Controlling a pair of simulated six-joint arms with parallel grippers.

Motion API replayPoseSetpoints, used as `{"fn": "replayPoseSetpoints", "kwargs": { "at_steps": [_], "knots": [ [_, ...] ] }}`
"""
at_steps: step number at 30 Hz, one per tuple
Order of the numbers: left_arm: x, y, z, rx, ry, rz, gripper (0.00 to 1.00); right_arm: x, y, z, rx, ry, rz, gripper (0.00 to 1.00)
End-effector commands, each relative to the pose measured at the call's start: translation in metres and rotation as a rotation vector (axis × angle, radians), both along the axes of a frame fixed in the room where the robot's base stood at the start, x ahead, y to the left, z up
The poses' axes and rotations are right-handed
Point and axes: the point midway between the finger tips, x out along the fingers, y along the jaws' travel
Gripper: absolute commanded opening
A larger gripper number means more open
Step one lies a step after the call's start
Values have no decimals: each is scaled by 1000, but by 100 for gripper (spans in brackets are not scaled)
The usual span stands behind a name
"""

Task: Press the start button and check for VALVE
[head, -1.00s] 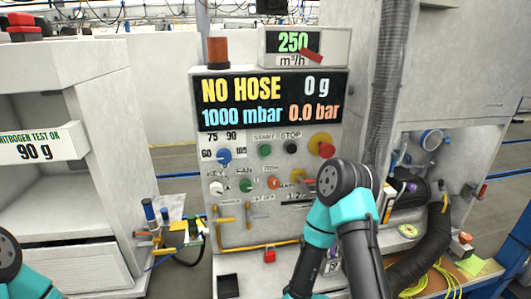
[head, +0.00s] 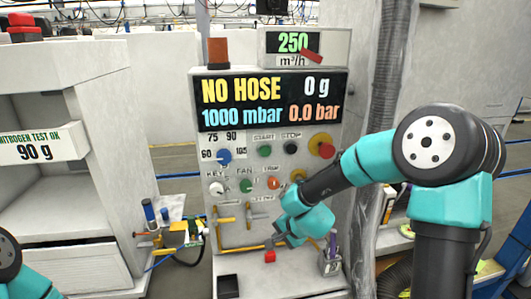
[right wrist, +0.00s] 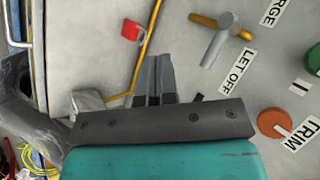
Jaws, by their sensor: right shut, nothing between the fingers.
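The control panel's display (head: 270,100) reads NO HOSE, 0 g, 1000 mbar and 0.0 bar; the word VALVE is not on it. The green start button (head: 264,151) sits under the START label, left of the black stop button (head: 291,147). My right gripper (head: 280,240) is in front of the lower panel, below and a little right of the start button and apart from it. In the right wrist view its fingers (right wrist: 154,75) are together and empty, and the start button is out of frame. My left gripper is out of view; only part of that arm shows.
A red padlock (head: 270,257) hangs just below my right gripper. The LET OFF valve handle (right wrist: 220,42) and orange TRIM knob (right wrist: 272,122) are close by. A yellow-red emergency knob (head: 322,145) is right of the stop button. A grey cabinet (head: 75,170) stands left.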

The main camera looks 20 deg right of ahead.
Motion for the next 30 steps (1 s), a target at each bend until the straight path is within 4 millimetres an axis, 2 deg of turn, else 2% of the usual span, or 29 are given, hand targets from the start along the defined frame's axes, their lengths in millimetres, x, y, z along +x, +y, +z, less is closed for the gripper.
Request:
{"fn": "replayPoseSetpoints", "kwargs": {
  "at_steps": [1,9,12,16,21,30],
  "knots": [
    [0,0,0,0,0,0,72,6,0,22,34,-27,-27,0],
    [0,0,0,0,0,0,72,23,6,124,236,-130,-139,0],
    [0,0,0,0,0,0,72,25,8,161,312,-166,-165,0],
    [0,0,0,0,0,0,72,24,10,200,393,-204,-186,0],
    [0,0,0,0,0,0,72,22,11,225,448,-228,-197,0],
    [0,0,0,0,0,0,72,22,12,228,457,-230,-198,0]
  ]
}}
